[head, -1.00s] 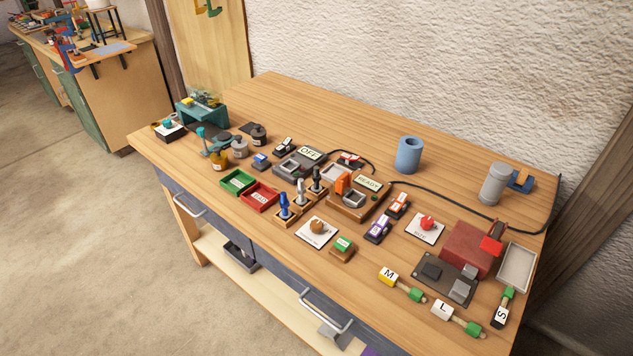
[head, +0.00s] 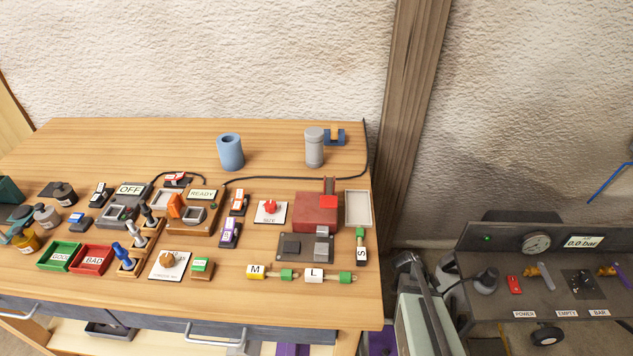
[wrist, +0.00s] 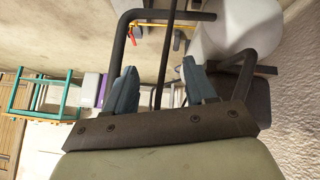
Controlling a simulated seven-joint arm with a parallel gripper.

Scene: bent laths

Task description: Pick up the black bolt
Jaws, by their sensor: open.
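The black bolt (head: 147,215) stands upright in a wooden block on the bench, behind a grey bolt (head: 136,235) and a blue bolt (head: 123,256) in a slanting row. It is small in the head view and does not show in the wrist view. My gripper (wrist: 159,68) is open, with its two blue-grey fingers apart and nothing between them. In the head view, part of my pale green arm shows beyond the bench's right end, far from the black bolt.
Green GOOD (head: 60,257) and red BAD (head: 92,260) trays lie left of the bolts. A READY box (head: 203,195) with an orange switch stands to their right, and a knob plate (head: 168,265) in front. A gauge panel (head: 550,275) stands right of the bench.

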